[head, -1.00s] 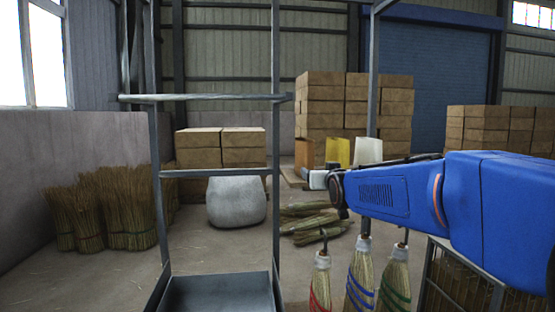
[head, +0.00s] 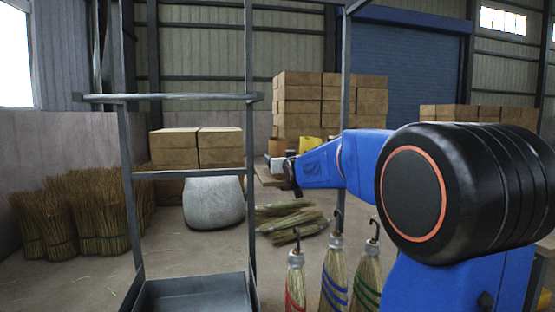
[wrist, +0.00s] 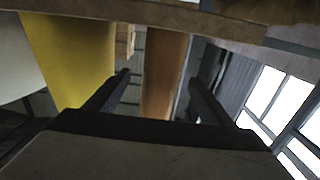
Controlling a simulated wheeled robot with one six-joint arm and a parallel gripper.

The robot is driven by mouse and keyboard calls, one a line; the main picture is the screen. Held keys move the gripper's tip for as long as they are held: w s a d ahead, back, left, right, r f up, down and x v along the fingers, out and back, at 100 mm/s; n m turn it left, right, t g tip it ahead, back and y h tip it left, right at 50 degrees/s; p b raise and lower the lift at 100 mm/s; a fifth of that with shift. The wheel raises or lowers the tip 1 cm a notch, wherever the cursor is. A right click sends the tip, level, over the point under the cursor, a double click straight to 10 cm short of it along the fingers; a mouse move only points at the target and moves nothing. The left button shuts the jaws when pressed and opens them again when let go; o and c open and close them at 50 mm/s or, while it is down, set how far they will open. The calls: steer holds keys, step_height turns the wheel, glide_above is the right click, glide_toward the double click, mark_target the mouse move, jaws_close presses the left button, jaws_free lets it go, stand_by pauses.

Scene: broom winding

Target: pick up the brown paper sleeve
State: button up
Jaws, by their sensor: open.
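The brown paper sleeve (wrist: 163,75) shows in the wrist view as an upright brown strip in the gap between my two fingers. My gripper (wrist: 158,80) is open, with one finger on each side of the sleeve in the picture; I cannot tell how far it reaches along them, and no contact shows. In the head view the brown sleeve (head: 275,146) is a small patch at the far end of my arm, partly covered by my gripper (head: 277,163). A yellow sleeve (wrist: 72,55) stands left of it in the wrist view and also shows in the head view (head: 309,143).
A pale sleeve (wrist: 14,70) is at the wrist view's left edge. A brown board edge (wrist: 150,12) crosses its top.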

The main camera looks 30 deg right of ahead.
steer(key=shift+x, duration=3.15)
steer(key=shift+r, duration=0.1)
steer(key=shift+c, duration=0.3)
steer(key=c, duration=1.1)
steer(key=shift+o, duration=0.2)
